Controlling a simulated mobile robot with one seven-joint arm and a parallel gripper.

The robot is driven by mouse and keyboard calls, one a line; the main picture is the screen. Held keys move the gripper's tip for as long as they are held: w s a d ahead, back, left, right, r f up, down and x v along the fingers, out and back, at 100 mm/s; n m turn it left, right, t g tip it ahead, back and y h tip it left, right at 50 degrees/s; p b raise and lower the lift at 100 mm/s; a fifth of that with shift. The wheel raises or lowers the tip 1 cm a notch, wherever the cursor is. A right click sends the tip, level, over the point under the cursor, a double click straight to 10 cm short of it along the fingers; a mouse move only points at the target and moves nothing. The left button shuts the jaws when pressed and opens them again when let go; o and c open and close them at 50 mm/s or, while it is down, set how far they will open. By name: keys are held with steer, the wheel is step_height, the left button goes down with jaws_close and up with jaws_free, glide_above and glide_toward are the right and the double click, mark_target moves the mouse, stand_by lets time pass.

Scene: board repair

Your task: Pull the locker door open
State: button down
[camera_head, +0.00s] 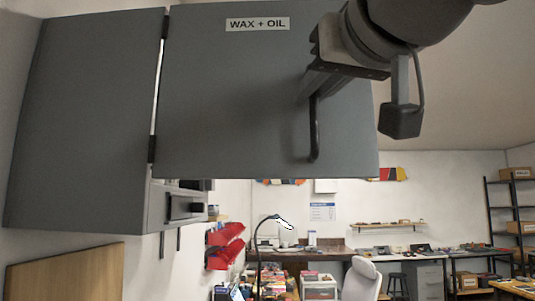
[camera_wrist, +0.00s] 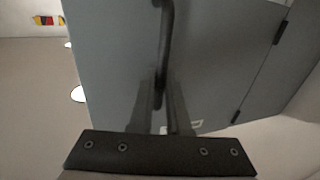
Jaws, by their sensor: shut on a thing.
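The grey locker door (camera_head: 225,110) has a "WAX + OIL" label and hinges along its left edge in the head view. It stands swung out from the locker body (camera_head: 80,120), with a bright gap between the hinges. A dark vertical bar handle (camera_head: 314,135) is near the door's free edge. My gripper (camera_head: 312,90) is shut on the handle from the upper right and hides its upper part. In the wrist view my gripper's fingers (camera_wrist: 160,100) are around one end of the handle (camera_wrist: 166,45), with the door (camera_wrist: 110,50) behind.
A small grey box-like part (camera_head: 185,207) shows below the door, beside red bins (camera_head: 225,245). A cluttered bench (camera_head: 285,270), a white chair (camera_head: 361,280) and a shelf rack (camera_head: 510,220) stand further back. Open space lies right of the door's free edge.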

steer(key=shift+s+a, duration=0.25)
steer(key=shift+s, duration=0.25)
steer(key=c, duration=0.9)
jaws_free()
steer(key=shift+a, duration=0.15)
steer(key=v, duration=1.7)
steer(key=shift+s+d, duration=0.2)
